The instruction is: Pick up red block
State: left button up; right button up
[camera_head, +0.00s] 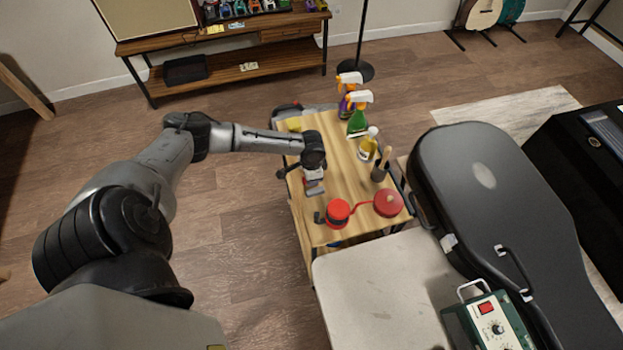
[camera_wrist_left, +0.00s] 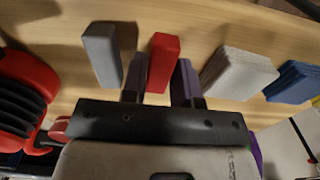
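The red block (camera_wrist_left: 163,62) lies on the wooden cart top in the left wrist view, between the two dark fingers of my left gripper (camera_wrist_left: 158,78). The fingers stand on either side of it with a slight gap showing at the left finger, so they look open around it; contact on the right side is hard to tell. In the head view my left gripper (camera_head: 313,176) is low over the left part of the cart top (camera_head: 345,165), and the red block is mostly hidden there. My right gripper is not in view.
A grey block (camera_wrist_left: 103,55) lies close left of the red block. Spray bottles (camera_head: 358,115) and red round items (camera_head: 388,203) stand on the cart. A black guitar case (camera_head: 500,220) is at the right.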

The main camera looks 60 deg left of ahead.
pick_arm(q)
grip_shut()
jog(key=shift+r, duration=0.15)
jog(key=shift+r, duration=0.3)
jog(key=r, duration=0.2)
jog(key=r+p, duration=0.1)
jog(key=shift+d+r, duration=0.2)
jog(key=shift+r, duration=0.2)
jog(key=w+d+r, duration=0.1)
jog(key=d+r, duration=0.2)
jog(key=d, duration=0.2)
jog(key=w+d+r+p, duration=0.1)
jog(key=w+d+r, duration=0.1)
jog(key=d, duration=0.3)
jog(key=shift+w+d+r+p, duration=0.25)
jog(key=shift+d+r+p, duration=0.1)
jog(key=shift+r, duration=0.35)
